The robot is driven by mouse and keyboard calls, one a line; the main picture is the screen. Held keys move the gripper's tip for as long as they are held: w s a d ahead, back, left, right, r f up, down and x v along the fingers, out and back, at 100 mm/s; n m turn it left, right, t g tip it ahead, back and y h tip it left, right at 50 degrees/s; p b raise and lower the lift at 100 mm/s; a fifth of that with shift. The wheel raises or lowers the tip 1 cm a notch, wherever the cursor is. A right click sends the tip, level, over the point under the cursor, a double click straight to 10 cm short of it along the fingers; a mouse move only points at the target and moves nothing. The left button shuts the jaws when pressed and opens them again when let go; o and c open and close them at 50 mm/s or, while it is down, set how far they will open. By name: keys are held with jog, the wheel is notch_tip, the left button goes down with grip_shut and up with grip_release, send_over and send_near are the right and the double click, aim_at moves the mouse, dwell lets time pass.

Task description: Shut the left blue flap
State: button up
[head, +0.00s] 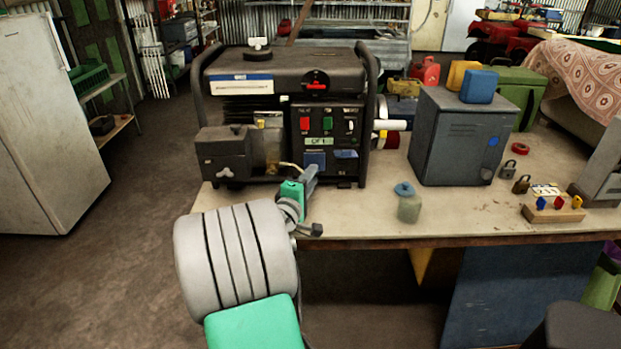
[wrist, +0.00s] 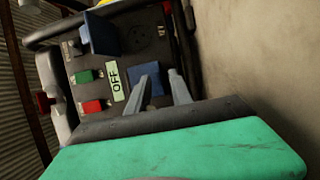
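The dark generator (head: 285,75) stands on the workbench with its control panel facing me. The left blue flap (head: 314,161) is low on the panel and looks flat or nearly flat against it. In the wrist view this flap (wrist: 152,97) is partly hidden behind my fingers. The right blue flap (head: 346,154) stands out from the panel; this shows clearly in the wrist view (wrist: 101,33). My gripper (head: 314,168) is just in front of the left flap, its two grey fingers (wrist: 162,72) apart with nothing between them. Whether a finger touches the flap cannot be told.
Red (head: 305,123) and green (head: 327,123) switches and an OFF label (head: 319,141) sit above the flaps. A grey cabinet (head: 455,140), a small jar (head: 409,208) and padlocks (head: 509,170) stand to the right on the workbench (head: 380,225). Floor at left is clear.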

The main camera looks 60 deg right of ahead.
jog(key=a, duration=0.8)
jog(key=shift+s, duration=0.3)
